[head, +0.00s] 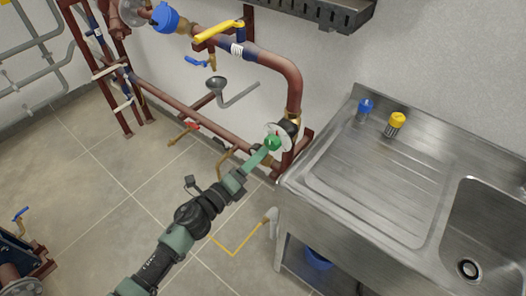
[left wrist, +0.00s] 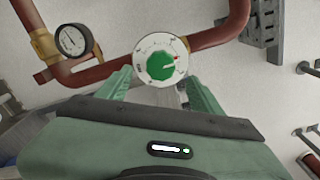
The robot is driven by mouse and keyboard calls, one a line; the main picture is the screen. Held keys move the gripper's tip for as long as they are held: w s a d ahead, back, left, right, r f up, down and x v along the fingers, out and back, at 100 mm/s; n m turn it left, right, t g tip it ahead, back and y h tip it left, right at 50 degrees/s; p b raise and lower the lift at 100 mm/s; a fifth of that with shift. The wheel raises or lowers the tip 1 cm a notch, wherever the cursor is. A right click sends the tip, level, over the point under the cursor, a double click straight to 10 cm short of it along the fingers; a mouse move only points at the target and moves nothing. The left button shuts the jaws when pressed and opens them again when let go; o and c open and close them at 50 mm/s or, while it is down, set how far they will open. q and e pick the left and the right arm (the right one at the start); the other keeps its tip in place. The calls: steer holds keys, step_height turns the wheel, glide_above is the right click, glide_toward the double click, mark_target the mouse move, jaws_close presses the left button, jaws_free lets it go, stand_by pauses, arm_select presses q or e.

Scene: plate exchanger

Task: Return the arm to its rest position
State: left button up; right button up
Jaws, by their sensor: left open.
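My left arm reaches from the bottom of the head view up to the pipework, and its green gripper (head: 262,155) is at a white dial with a green knob (head: 272,143). The two fingers of my left gripper (left wrist: 160,82) stand apart, one on each lower side of the dial. I cannot tell whether they touch it. My right gripper is not in view.
Red-brown pipes (head: 290,80) run along the wall, with a yellow-handled valve (head: 218,31). A steel sink counter (head: 350,205) stands close on the right, bearing a blue-capped item (head: 365,106) and a yellow-capped item (head: 397,121). A round gauge (left wrist: 73,40) sits left of the dial. Tiled floor (head: 120,205) is open at left.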

arm_select(q)
steer(key=shift+s+a, duration=0.2)
steer(key=shift+s, duration=0.1)
steer(key=s+a+f+n+g+y, duration=0.1)
steer(key=a+f+n+y, duration=0.3)
steer(key=f, duration=0.5)
steer(key=s+a+f+n+g+y, duration=0.15)
steer(key=a+f+n, duration=0.3)
steer(key=f, duration=0.45)
steer(key=s+a+f+n+g+y, duration=0.4)
steer(key=s+f+n, duration=0.5)
steer(key=f, duration=0.6)
steer(key=s+a+f+n+g, duration=0.2)
steer(key=s+f, duration=0.3)
steer(key=s, duration=0.7)
steer(key=s+a+f+n+g, duration=0.2)
steer(key=s+f+n, duration=0.3)
steer(key=s, duration=0.6)
steer(key=s+a+f+n+g+y, duration=0.1)
steer(key=s+f, duration=0.5)
steer(key=s, duration=0.6)
steer(key=a+n+g, duration=0.1)
steer(key=n+g, duration=0.1)
steer(key=shift+s+a+f+n, duration=0.15)
steer(key=shift+s+a+n, duration=0.05)
steer(key=shift+s+n, duration=0.15)
